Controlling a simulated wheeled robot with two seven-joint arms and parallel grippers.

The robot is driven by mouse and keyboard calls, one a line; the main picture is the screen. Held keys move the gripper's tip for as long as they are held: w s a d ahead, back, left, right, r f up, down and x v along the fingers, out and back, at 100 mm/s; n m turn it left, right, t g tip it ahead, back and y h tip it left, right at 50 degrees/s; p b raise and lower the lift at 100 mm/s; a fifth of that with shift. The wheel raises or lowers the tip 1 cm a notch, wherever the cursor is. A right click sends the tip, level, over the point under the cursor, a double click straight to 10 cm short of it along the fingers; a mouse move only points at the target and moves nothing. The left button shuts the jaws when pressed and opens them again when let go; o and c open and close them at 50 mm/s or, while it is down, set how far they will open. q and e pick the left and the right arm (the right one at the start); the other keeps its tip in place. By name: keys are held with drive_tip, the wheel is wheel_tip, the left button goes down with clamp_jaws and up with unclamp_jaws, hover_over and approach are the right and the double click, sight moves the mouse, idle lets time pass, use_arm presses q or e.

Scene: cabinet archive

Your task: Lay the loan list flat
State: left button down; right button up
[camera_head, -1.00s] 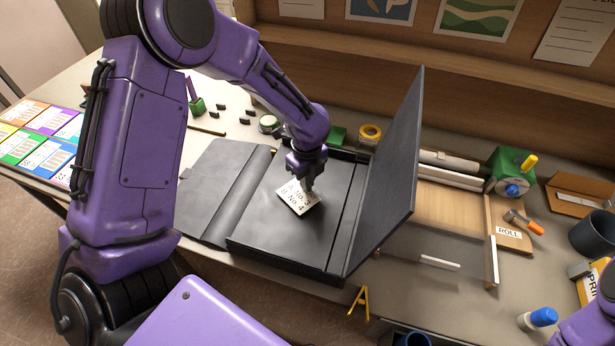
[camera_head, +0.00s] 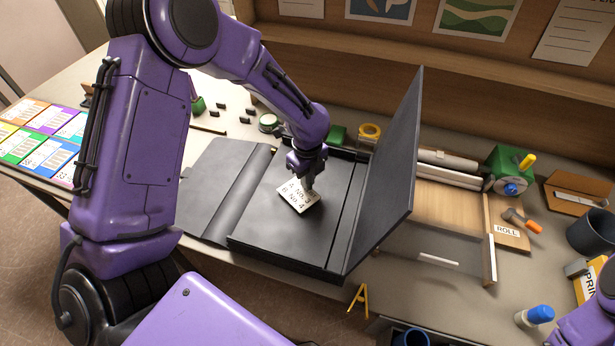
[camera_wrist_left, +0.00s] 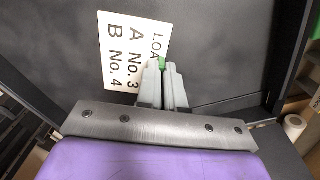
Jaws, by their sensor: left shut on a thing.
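The loan list (camera_head: 297,196), a small white card with black lettering, is over the floor of the open black box (camera_head: 262,228). In the left wrist view, the card (camera_wrist_left: 124,62) shows "LOA", "A No.3" and "B No.4", partly covered by the fingers. My left gripper (camera_head: 308,186) points down into the box and is shut on the card's edge. In the wrist view its fingers (camera_wrist_left: 162,80) are close together, with a small green bit between their tips. I cannot tell whether the card touches the box floor. My right gripper is not in view.
The box's raised lid (camera_head: 388,180) stands on its right. A grey folder-like flap (camera_head: 215,185) lies to its left. Coloured cards (camera_head: 45,140) lie at far left.

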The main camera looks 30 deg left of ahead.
use_arm(q)
drive_tip(key=shift+f, duration=0.25)
drive_tip(key=shift+f, duration=0.25)
drive_tip(key=c, duration=1.2)
unclamp_jaws()
drive_tip(key=shift+c, duration=0.3)
drive_tip(key=shift+r, duration=0.15)
wheel_tip(320, 180, up, 2)
drive_tip(key=shift+r+p, duration=0.1)
drive_tip(key=shift+p, duration=0.85)
drive_tip(key=shift+r, duration=2.35)
